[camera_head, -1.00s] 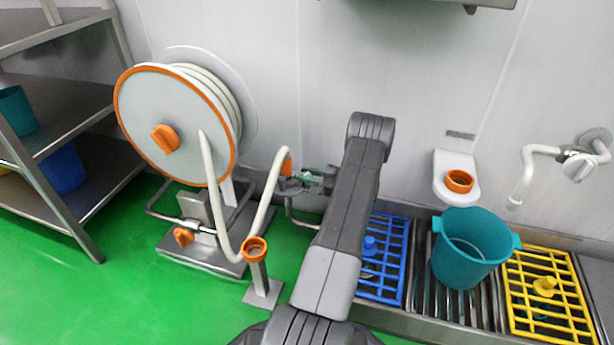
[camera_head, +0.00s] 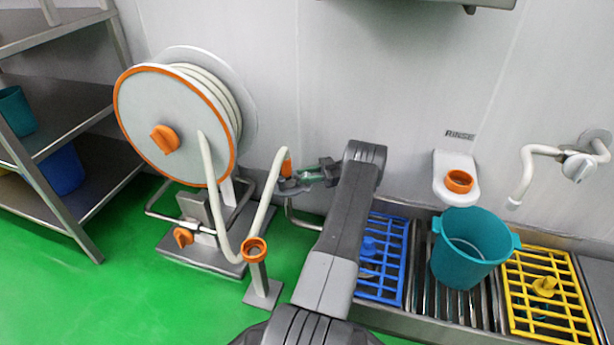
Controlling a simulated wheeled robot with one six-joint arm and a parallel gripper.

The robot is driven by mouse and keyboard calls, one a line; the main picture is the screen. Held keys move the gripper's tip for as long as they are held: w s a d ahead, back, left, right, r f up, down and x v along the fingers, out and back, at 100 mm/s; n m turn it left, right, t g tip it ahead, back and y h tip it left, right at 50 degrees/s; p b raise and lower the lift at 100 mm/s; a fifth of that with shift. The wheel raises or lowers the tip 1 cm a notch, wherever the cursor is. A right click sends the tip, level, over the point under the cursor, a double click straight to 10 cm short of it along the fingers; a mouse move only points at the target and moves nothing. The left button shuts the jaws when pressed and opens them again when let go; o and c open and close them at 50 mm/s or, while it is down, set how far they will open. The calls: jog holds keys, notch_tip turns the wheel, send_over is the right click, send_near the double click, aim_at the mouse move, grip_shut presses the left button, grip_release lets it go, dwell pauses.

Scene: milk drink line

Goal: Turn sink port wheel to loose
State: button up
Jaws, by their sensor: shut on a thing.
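The likely sink port wheel is an orange ring (camera_head: 459,181) on a white wall port under the label "RINSE". It stands apart from my gripper, to its right. My gripper (camera_head: 287,184) is left of my grey arm, in front of the wall. It is shut at the orange end piece (camera_head: 287,167) of the pale hose (camera_head: 264,205). The fingers are small here and their exact contact is hard to see. The hose hangs in a loop from the reel (camera_head: 150,115) and rises to my gripper.
A second orange ring (camera_head: 254,250) tops a floor stand beside the hose loop. A teal bucket (camera_head: 462,270) stands on the sink grate below the wall port, between blue (camera_head: 405,262) and yellow (camera_head: 568,262) racks. A metal shelf (camera_head: 75,203) is at left.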

aim_at(307, 174)
dwell(0.3)
jog(key=o, duration=1)
notch_tip(307, 174, up, 10)
jog(key=p, duration=0.4)
